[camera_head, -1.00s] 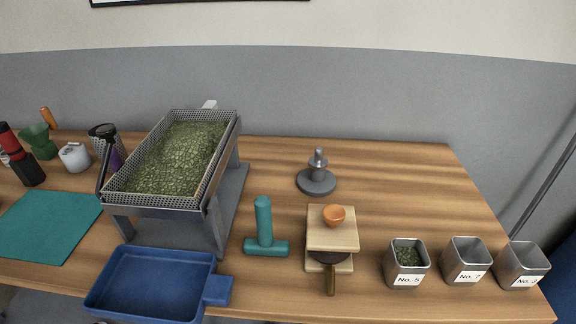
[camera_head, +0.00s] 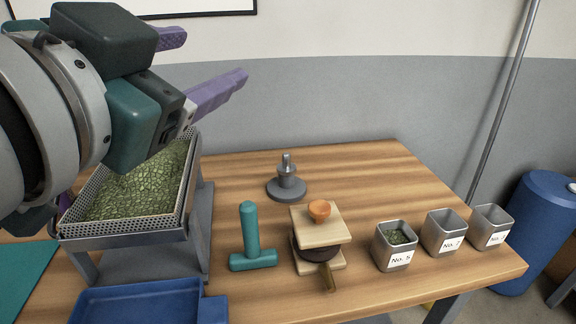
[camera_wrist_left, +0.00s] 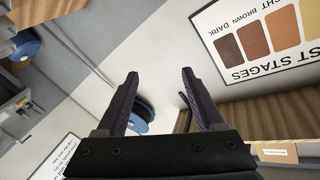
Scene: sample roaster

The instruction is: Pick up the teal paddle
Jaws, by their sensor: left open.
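The teal paddle (camera_head: 251,238), T-shaped with an upright round handle on a short crosswise base, stands on the wooden table right of the roaster stand in the head view. My left gripper (camera_head: 209,66) is raised at the upper left, above the mesh tray of green beans (camera_head: 140,185). Its purple fingers are apart and hold nothing; the paddle is below and a little to the right of them. In the left wrist view the open fingers (camera_wrist_left: 160,95) point at the wall and a roast-stages chart, and the paddle is not seen there. My right gripper is not in view.
A blue tray (camera_head: 140,303) lies in front of the roaster stand (camera_head: 200,225). Right of the paddle are a wooden block stack (camera_head: 320,224) with an orange knob, a grey tamper-like piece (camera_head: 286,186) and metal tins (camera_head: 395,247). A blue barrel (camera_head: 540,230) stands at the right.

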